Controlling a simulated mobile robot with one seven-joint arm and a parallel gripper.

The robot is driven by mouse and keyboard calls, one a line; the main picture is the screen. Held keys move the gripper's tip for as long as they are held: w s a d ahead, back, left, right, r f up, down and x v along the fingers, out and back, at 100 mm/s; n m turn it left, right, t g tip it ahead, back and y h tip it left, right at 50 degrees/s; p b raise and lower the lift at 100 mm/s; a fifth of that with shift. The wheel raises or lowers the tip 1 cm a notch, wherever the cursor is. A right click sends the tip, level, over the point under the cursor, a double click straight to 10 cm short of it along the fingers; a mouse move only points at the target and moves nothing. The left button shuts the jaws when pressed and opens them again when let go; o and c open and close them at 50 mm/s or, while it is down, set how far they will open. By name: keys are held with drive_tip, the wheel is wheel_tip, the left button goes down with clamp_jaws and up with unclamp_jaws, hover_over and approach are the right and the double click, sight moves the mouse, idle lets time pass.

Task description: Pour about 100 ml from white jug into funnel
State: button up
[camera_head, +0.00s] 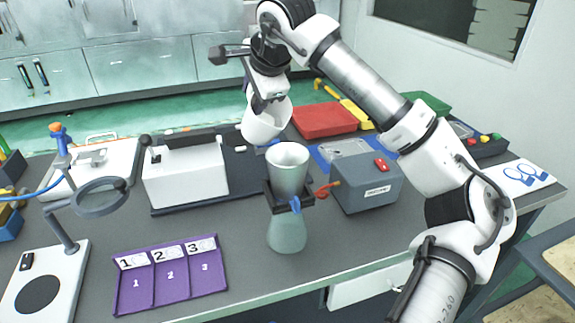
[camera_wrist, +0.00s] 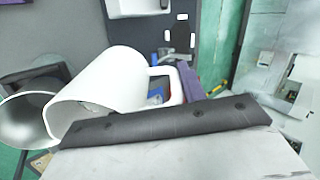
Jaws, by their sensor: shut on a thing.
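The white jug (camera_head: 264,122) hangs from my gripper (camera_head: 262,100), above and slightly left of the funnel. My gripper is shut on it at the handle side. In the wrist view the jug (camera_wrist: 110,80) lies tilted with its mouth toward the funnel, and its handle (camera_wrist: 172,82) is beside a dark finger of mine. The grey funnel (camera_head: 289,170) sits upright in a dark holder over a pale green flask (camera_head: 287,233). Its shiny inside (camera_wrist: 22,122) shows at the left of the wrist view, next to the jug's rim. No stream is visible; the liquid level cannot be told.
A white device (camera_head: 186,180) is at the left, a magnifier (camera_head: 99,196) further left. A purple numbered tray (camera_head: 170,278) lies in front. A red tray (camera_head: 325,120) is behind.

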drive_tip(key=shift+s+d+r+t+y+b, duration=0.1)
drive_tip(key=shift+s+r+t+y+b, duration=0.15)
drive_tip(key=shift+t+b, duration=0.4)
drive_tip(key=shift+s+d+r+t+y+b, duration=0.2)
drive_tip(key=shift+t+y+b, duration=0.15)
drive_tip(key=shift+b, duration=0.9)
drive_tip(key=shift+s+t+b, duration=0.1)
drive_tip(key=shift+t+b, duration=0.2)
drive_tip(key=shift+b, duration=0.35)
drive_tip(key=shift+s+d+r+t+y+b, duration=0.1)
drive_tip(key=shift+s+r+t+y+b, duration=0.1)
drive_tip(key=shift+r+t+y+b, duration=0.25)
drive_tip(key=shift+s+d+r+t+y+b, duration=0.15)
drive_tip(key=shift+r+t+b, duration=0.15)
drive_tip(key=shift+b, duration=0.3)
drive_tip(key=shift+s+d+r+t+y+b, duration=0.25)
drive_tip(key=shift+s+r+t+y+b, duration=0.35)
drive_tip(key=shift+b, duration=0.65)
drive_tip(key=shift+s+d+r+t+b, duration=0.35)
drive_tip(key=shift+t+b, duration=0.2)
drive_tip(key=shift+b, duration=0.6)
